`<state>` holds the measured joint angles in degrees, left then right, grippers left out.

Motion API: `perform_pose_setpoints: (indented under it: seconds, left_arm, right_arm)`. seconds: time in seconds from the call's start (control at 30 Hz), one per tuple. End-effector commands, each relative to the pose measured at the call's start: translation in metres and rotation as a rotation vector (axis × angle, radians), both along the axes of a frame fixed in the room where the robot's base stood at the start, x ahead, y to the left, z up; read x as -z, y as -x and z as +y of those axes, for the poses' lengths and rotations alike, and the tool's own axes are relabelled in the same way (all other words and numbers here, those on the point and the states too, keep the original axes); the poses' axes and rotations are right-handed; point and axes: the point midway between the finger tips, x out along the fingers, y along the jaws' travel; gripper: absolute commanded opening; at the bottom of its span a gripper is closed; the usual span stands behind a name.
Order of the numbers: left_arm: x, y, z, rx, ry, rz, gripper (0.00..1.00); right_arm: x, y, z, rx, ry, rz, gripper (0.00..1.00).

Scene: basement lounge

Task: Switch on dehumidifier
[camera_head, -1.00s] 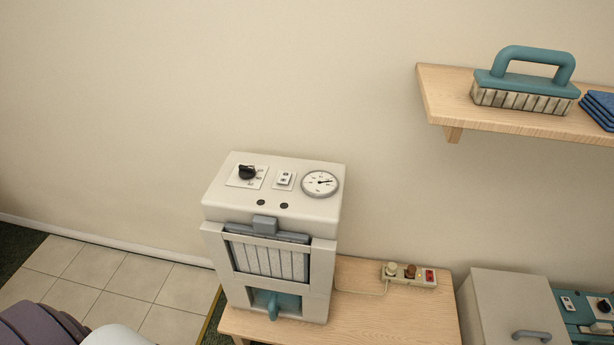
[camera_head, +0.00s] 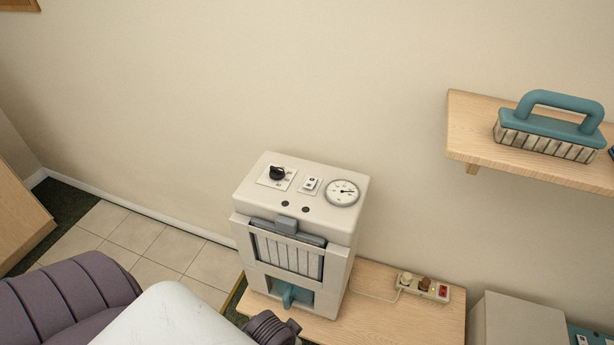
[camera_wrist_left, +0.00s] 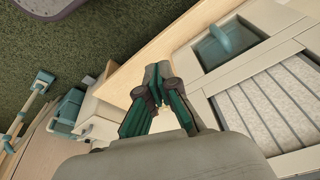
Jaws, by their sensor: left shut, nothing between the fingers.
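The dehumidifier (camera_head: 299,220) is a cream box standing on a low wooden table (camera_head: 390,312). Its sloped top carries a black knob (camera_head: 277,173), a small white rocker switch (camera_head: 310,185) and a round gauge (camera_head: 343,192). Its front has a grey-framed filter (camera_head: 288,254) and a teal part in a recess (camera_head: 287,293). In the left wrist view my left gripper (camera_wrist_left: 154,92) is shut and empty, beside the dehumidifier's front, with the filter (camera_wrist_left: 270,108) and teal part (camera_wrist_left: 228,38) to its right. My left arm shows at the lower left of the head view. My right gripper is out of view.
A power strip (camera_head: 422,287) with plugs lies on the table to the right of the dehumidifier. A wall shelf (camera_head: 478,135) holds a teal-handled brush (camera_head: 550,125). A grey box (camera_head: 517,322) stands at the lower right. Tiled floor (camera_head: 135,233) is open at the left.

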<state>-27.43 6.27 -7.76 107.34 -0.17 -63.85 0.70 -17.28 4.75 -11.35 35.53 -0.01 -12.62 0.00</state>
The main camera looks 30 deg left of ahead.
Motion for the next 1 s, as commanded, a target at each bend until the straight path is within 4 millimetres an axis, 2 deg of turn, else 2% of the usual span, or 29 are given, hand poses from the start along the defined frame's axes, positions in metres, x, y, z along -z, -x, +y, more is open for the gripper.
perform_pose_setpoints:
  seconds: [0.03,0.17,0.2,0.3,0.4,0.5,0.63,0.8,1.0]
  left_arm:
    - [-0.038,-0.011,0.004,-0.012,-0.002,-0.037,0.0]
    - [-0.117,-0.048,0.023,-0.073,-0.014,-0.175,0.0]
    - [-0.139,-0.064,0.032,-0.101,-0.018,-0.236,0.0]
    - [-0.18,-0.109,0.06,-0.178,-0.026,-0.412,0.0]
    - [-0.213,-0.154,0.09,-0.25,-0.027,-0.597,0.0]
    - [-0.239,-0.187,0.115,-0.3,-0.021,-0.745,0.0]
    - [-0.262,-0.212,0.136,-0.337,-0.011,-0.877,0.0]
    - [-0.274,-0.223,0.146,-0.35,-0.005,-0.94,0.0]
    - [-0.274,-0.223,0.146,-0.351,-0.004,-0.941,0.0]
  right_arm:
    - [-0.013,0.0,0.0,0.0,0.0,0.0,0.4]
    - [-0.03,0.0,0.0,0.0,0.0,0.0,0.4]
    - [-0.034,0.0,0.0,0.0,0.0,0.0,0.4]
    - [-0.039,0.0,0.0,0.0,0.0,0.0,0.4]
    - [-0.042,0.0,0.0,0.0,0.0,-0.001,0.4]
    - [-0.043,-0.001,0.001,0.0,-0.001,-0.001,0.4]
    - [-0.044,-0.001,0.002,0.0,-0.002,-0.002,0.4]
    - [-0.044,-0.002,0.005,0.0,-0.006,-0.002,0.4]
    - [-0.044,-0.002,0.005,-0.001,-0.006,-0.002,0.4]
